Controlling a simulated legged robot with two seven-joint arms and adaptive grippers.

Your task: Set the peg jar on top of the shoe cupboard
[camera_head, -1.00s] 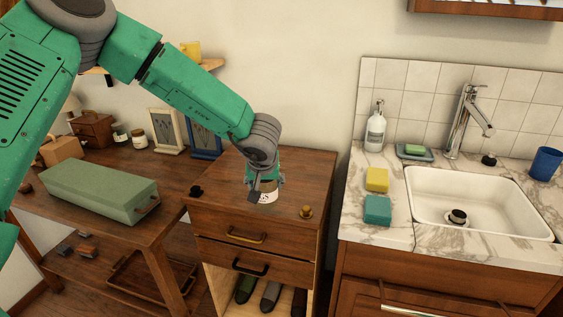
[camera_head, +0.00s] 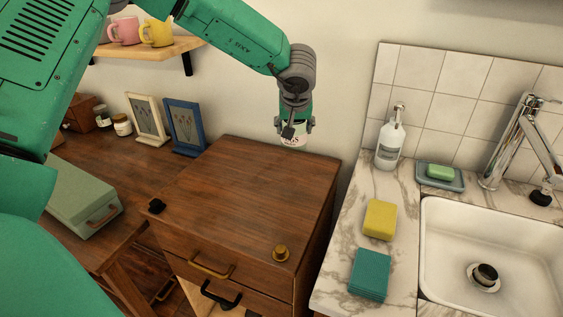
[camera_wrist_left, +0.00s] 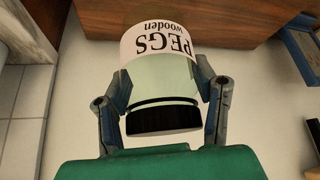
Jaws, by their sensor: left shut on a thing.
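The peg jar (camera_head: 293,139) is held in my left gripper (camera_head: 294,128), over the back right of the shoe cupboard (camera_head: 245,195) in the head view. In the left wrist view, the jar (camera_wrist_left: 165,75) has a white label reading "PEGS wooden", a pale green glass body and a black lid. The fingers of my left gripper (camera_wrist_left: 160,105) close on both sides of it. The brown cupboard (camera_wrist_left: 215,18) shows beyond its label end. The jar looks clear of the top, but the exact gap is hard to judge. My right gripper is not in view.
Picture frames (camera_head: 185,127) and a green box (camera_head: 83,195) stand left. The counter with a soap bottle (camera_head: 390,138) and sponges lies right.

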